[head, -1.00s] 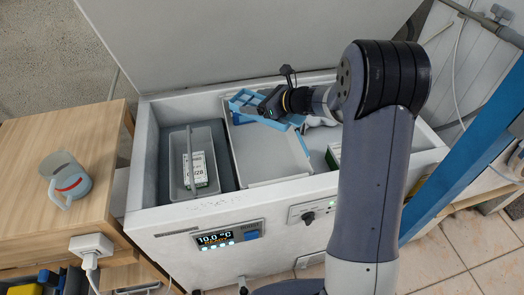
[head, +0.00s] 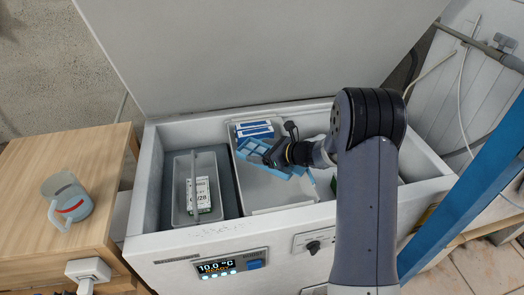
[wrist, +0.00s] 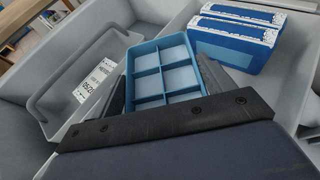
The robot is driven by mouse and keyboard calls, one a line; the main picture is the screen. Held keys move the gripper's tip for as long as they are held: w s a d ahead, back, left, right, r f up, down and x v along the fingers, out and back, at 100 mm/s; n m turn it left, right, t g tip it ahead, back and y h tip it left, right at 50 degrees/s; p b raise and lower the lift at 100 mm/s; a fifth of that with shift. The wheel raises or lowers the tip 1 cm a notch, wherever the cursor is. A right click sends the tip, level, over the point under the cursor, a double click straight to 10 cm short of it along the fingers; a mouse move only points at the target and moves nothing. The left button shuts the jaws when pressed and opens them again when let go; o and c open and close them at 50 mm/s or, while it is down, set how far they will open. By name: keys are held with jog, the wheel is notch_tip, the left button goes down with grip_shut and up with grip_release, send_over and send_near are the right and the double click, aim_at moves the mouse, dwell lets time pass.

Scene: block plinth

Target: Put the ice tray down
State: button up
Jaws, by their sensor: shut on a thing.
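The blue ice tray (head: 268,157) has several square compartments. In the wrist view the ice tray (wrist: 164,72) sits between the dark fingers of my gripper (wrist: 165,95). My gripper (head: 275,155) is shut on it. It is held over the light grey bin (head: 272,192) inside the open chest freezer (head: 165,222). I cannot tell whether the tray touches the bin floor. Part of the tray is hidden behind my gripper.
Two blue and white boxes (head: 254,129) lie at the back of the bin, also in the wrist view (wrist: 235,37). A grey handled basket (head: 194,190) with a labelled carton (head: 200,195) stands left. A jug (head: 67,202) is on the wooden cabinet (head: 110,150). The bin's front is clear.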

jog(key=shift+f, duration=0.2)
jog(key=o, duration=1.1)
jog(key=shift+r, duration=0.2)
jog(key=shift+s+d+r, duration=0.1)
jog(key=shift+d+r, duration=0.05)
jog(key=shift+d, duration=0.1)
jog(key=v, duration=1.1)
jog(key=shift+s+d+p, duration=0.15)
jog(key=shift+s+p, duration=0.05)
jog(key=shift+p, duration=0.15)
